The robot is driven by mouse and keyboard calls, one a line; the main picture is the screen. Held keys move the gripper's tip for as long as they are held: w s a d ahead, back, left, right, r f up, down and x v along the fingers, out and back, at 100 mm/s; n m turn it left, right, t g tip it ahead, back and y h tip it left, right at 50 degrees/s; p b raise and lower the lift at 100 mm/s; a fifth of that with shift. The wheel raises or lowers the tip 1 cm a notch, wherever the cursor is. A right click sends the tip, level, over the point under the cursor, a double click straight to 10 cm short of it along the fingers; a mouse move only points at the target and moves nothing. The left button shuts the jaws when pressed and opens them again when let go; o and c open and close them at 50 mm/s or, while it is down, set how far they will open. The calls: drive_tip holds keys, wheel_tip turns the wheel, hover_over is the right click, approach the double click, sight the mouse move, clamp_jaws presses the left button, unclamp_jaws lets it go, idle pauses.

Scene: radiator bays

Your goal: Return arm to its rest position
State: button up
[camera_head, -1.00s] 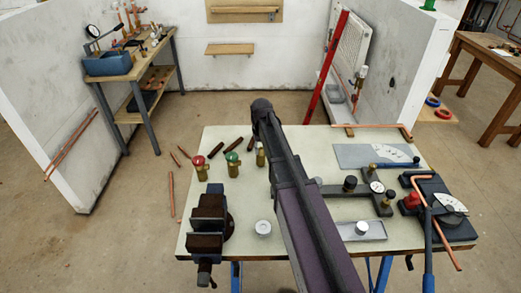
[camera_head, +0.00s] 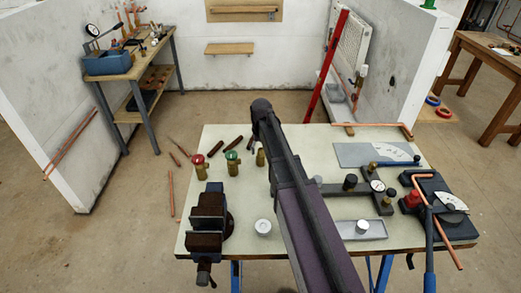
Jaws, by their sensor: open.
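My arm (camera_head: 300,210) reaches from the bottom edge up over the middle of the workbench. Its dark rounded far end (camera_head: 262,108) is above the bench's back part. No gripper fingers can be made out, and whatever lies beyond or under that far end is hidden. The pale workbench top (camera_head: 255,195) lies beneath the arm, and the arm covers part of it.
A dark vise (camera_head: 207,222) stands at the bench's front left, with red-topped (camera_head: 199,165) and green-topped (camera_head: 232,162) valves behind it. A pipe bender (camera_head: 437,205) is at the right. White walls (camera_head: 55,95) flank the bay; a radiator (camera_head: 348,50) hangs at right.

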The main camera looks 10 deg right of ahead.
drive_tip(key=shift+r, duration=0.1)
wheel_tip(320, 180, up, 9)
drive_tip(key=p, duration=0.9)
drive_tip(key=shift+r+p, duration=0.25)
drive_tip(key=shift+p, duration=0.1)
